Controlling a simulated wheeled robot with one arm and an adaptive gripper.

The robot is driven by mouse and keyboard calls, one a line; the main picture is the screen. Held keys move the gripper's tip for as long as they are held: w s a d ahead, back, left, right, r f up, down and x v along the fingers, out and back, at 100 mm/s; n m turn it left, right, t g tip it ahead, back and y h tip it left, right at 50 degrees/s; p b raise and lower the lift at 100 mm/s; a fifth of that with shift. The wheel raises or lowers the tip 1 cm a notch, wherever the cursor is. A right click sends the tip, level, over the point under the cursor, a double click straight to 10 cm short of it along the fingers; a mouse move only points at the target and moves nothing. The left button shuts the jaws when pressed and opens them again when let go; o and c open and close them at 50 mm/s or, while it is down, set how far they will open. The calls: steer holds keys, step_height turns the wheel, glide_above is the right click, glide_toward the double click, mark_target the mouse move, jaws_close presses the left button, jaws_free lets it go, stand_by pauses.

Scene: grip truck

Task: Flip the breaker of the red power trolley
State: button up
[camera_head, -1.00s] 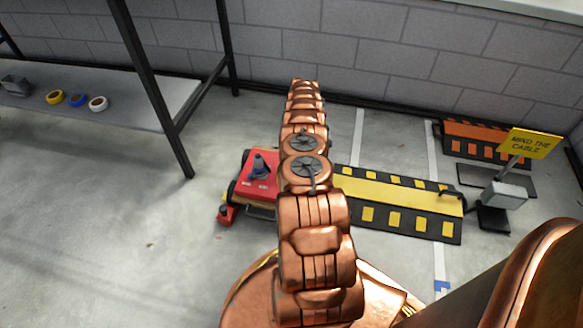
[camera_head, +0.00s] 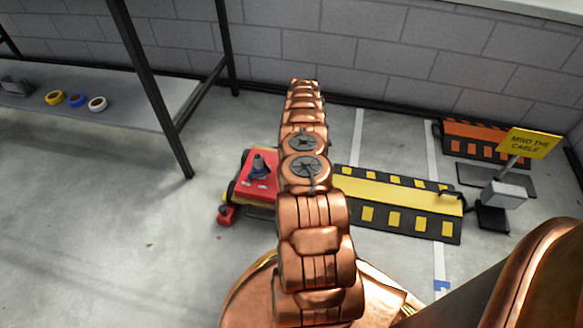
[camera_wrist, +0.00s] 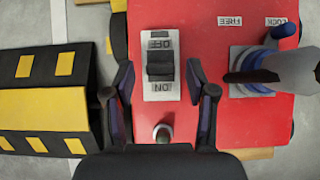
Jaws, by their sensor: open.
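The red power trolley (camera_head: 259,190) stands on the floor left of my arm in the head view; my arm hides its right part. In the wrist view its red top (camera_wrist: 222,120) fills the middle and right. The breaker (camera_wrist: 160,66) is a black rocker on a pale plate marked OFF and ON; the lettering is upside down here. A small round knob (camera_wrist: 162,133) is below the plate. My gripper (camera_wrist: 160,91) is open above the trolley, its fingers on either side of the breaker plate, holding nothing. A blue-grey lever (camera_wrist: 268,64) sits beside FREE and LOCK labels.
A yellow and black cable ramp (camera_head: 400,193) lies right of the trolley and shows at left in the wrist view. A "MIND THE CABLE" sign (camera_head: 530,142) and an orange barrier (camera_head: 485,142) stand farther right. A shelf with tape rolls (camera_head: 76,100) is at left.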

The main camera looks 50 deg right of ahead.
step_height(320, 180, up, 10)
steer(key=shift+f, duration=0.2)
stand_by(0.4)
